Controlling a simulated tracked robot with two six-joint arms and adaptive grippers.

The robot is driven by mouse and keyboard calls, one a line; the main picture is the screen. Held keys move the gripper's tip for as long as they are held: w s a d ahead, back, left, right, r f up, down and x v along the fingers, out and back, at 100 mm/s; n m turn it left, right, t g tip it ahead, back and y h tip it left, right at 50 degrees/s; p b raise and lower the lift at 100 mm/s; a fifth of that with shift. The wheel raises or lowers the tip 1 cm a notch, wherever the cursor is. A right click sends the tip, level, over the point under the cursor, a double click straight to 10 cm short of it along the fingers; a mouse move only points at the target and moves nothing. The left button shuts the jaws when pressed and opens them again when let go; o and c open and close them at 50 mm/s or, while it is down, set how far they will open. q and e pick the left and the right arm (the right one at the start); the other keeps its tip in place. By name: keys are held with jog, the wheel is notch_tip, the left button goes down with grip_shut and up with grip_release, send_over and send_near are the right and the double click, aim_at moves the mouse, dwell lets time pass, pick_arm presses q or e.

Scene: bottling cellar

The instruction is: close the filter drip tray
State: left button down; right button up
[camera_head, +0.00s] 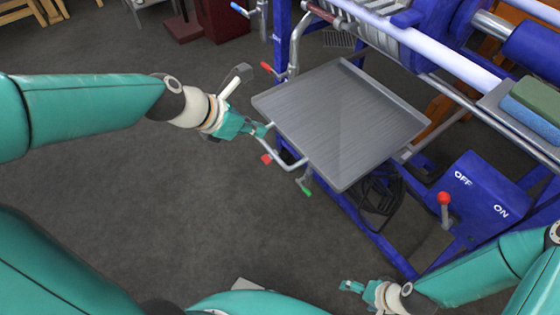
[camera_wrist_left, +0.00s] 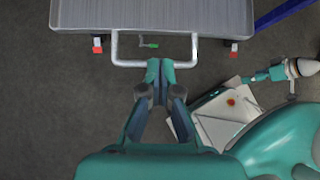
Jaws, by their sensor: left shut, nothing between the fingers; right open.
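The filter drip tray (camera_head: 340,120) is a flat grey ribbed plate that sticks out from the blue machine frame. Its front edge also shows at the top of the left wrist view (camera_wrist_left: 150,18). A pale U-shaped handle (camera_head: 290,163) is on its front; it spans the upper middle of the left wrist view (camera_wrist_left: 125,62). My left gripper (camera_head: 262,130) is shut and empty at the handle. Its fingertips (camera_wrist_left: 160,66) overlap the handle's bar; I cannot tell whether they touch it. My right gripper (camera_head: 346,286) is open and empty, low in the head view, away from the tray.
A blue control box (camera_head: 480,195) with a red-knobbed lever (camera_head: 444,198) and OFF/ON marks stands right of the tray. Dark cables (camera_head: 380,195) hang below the tray. Green and blue blocks (camera_head: 535,105) lie at the right. The grey floor left of the tray is clear.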

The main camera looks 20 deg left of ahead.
pick_arm(q)
jog(key=f+b, duration=0.2)
jog(key=b, duration=0.4)
send_near(288, 141)
jog(key=s+x, duration=0.1)
jog(key=x, duration=0.4)
jog(key=shift+w+d+f+t+b, duration=0.35)
jog(key=shift+w+f, duration=0.2)
jog(key=shift+w, duration=0.1)
pick_arm(e)
notch_tip(288, 141, down, 8)
jog(key=shift+f, duration=0.25)
jog(key=shift+r, duration=0.1)
